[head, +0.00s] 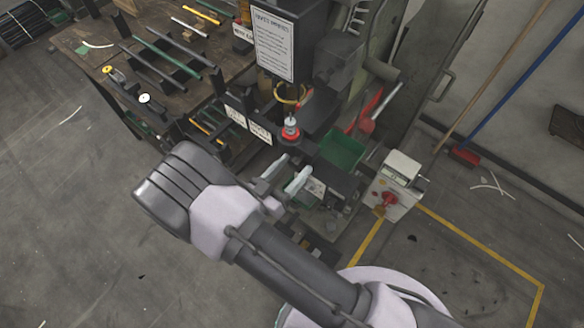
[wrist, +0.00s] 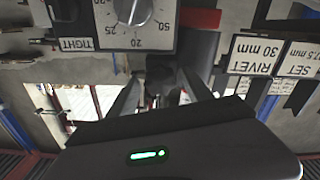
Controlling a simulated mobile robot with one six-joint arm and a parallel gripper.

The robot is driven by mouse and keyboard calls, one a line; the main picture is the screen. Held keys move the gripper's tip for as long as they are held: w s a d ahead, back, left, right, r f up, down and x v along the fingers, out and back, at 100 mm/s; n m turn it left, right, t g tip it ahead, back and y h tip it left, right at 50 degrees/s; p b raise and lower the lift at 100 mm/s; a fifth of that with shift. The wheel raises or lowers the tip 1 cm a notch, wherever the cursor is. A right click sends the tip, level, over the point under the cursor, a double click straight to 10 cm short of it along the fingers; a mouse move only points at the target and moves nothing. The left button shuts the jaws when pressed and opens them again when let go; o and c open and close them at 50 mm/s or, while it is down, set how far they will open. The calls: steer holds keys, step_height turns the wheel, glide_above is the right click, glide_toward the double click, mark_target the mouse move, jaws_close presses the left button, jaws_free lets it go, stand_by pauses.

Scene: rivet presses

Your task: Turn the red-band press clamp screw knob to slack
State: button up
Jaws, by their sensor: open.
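The press (head: 290,50) stands at the top middle of the head view, with a printed sheet on its front. A red ring with a pale top (head: 290,131) sits low on it. My gripper (head: 285,175) is open in front of the press, just below that ring. In the wrist view, which looks upside down, a dark round knob (wrist: 160,82) lies between the spread fingers of my gripper (wrist: 163,95). I cannot tell whether the fingers touch it. A dial plate (wrist: 135,22) and a TIGHT label (wrist: 77,44) show above the knob. A red band (wrist: 205,18) is beside the dial.
RIVET 30 mm (wrist: 250,54) and SET (wrist: 298,58) cards hang beside the knob. A workbench (head: 85,35) with rods is at the upper left. A green tray (head: 342,150) and a box with a red switch (head: 390,199) are to the right. The left floor is open.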

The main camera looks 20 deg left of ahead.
jaws_close()
